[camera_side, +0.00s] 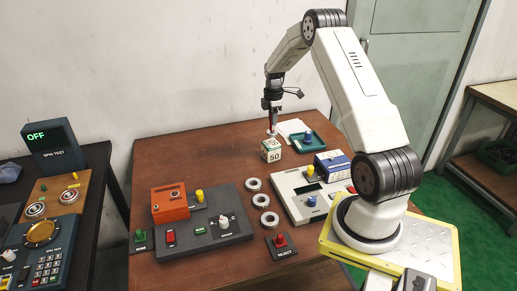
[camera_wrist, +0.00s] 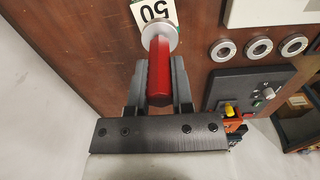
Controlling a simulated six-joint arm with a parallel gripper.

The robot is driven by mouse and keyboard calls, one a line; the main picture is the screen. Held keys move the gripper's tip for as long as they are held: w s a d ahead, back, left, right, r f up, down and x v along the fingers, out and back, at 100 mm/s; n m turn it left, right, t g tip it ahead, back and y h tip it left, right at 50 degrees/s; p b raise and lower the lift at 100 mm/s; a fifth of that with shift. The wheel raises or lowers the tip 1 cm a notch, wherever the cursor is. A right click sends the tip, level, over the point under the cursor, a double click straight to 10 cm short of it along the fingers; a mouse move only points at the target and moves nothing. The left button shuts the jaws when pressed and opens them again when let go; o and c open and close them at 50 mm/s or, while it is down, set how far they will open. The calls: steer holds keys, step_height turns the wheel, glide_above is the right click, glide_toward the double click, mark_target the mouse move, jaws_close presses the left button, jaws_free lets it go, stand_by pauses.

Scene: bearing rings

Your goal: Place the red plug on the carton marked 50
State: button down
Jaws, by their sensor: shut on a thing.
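My gripper (camera_side: 270,112) points down, shut on the red plug, above the back of the table. The red plug (camera_wrist: 159,75) stands out between the two fingers (camera_wrist: 160,88) in the wrist view, with a silver disc at its far end. In the side view only a small red part and the pale disc show below the fingers. The carton marked 50 (camera_side: 271,150) is a small white box with green edging on the table. The disc shows just above it in the side view. In the wrist view the disc partly covers the carton's label (camera_wrist: 154,10). I cannot tell whether they touch.
A green tray with a blue-knobbed piece (camera_side: 307,138) and pale sheets lie right of the carton. Several metal rings (camera_side: 261,201) lie in front. A dark control panel (camera_side: 222,225), an orange box (camera_side: 170,205) and a pale panel (camera_side: 311,194) flank them. Brown table left of the carton is clear.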

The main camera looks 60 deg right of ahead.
steer(key=shift+w+d+f, duration=0.2)
steer(key=shift+w+f, duration=0.05)
steer(key=shift+f, duration=1.55)
steer(key=shift+f, duration=0.1)
steer(key=c, duration=0.5)
jaws_free()
step_height(320, 180, up, 12)
steer(key=shift+r, duration=0.1)
